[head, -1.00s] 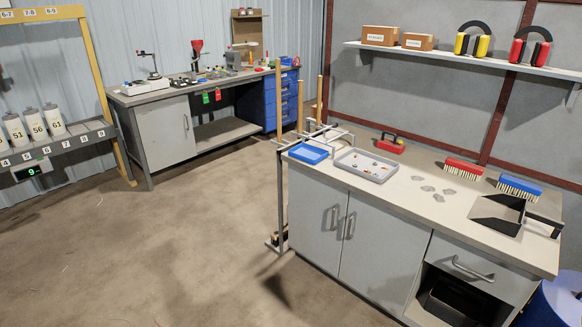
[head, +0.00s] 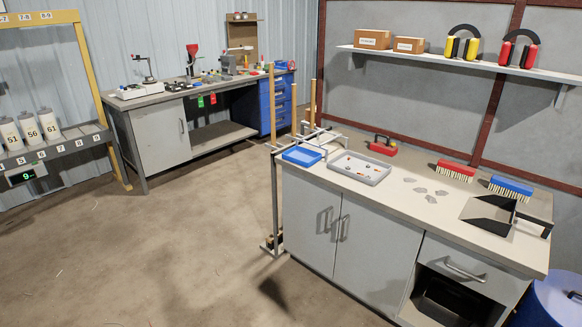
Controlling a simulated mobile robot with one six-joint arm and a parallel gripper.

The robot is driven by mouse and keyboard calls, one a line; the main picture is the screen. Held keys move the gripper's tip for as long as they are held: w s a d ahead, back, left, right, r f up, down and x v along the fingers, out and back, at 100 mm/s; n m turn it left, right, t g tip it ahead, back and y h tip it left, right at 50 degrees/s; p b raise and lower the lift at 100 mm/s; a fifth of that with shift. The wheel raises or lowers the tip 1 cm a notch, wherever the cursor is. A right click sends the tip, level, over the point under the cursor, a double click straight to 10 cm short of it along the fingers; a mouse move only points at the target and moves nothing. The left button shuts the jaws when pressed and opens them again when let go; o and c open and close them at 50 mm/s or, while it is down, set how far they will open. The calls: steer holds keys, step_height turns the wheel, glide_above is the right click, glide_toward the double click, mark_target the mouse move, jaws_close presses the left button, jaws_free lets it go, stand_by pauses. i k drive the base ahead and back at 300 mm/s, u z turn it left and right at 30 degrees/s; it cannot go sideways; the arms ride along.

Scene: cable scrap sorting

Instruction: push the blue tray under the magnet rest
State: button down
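The blue tray (head: 302,155) lies on the left end of the grey bench (head: 430,204), near its front edge, and looks empty. A frame of thin metal bars (head: 320,137) stands at that end, with bars behind and beside the tray; it may be the magnet rest, but I cannot tell for sure. A red block with a dark handle (head: 383,147), perhaps a magnet, sits on the bench farther back. The tray is in front of the bars, and I cannot tell whether any bar passes over it. My gripper is not in view.
A grey tray (head: 360,167) with small scraps lies right of the blue tray. Grey pieces (head: 428,192), a red brush (head: 456,170), a blue brush (head: 511,188) and a black dustpan (head: 488,213) lie farther right. Wooden posts (head: 272,105) rise at the bench's left end. The floor before it is clear.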

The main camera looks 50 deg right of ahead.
mark_target(304, 158)
steer(key=z, duration=0.05)
steer(key=i, duration=0.9)
steer(key=u, duration=0.05)
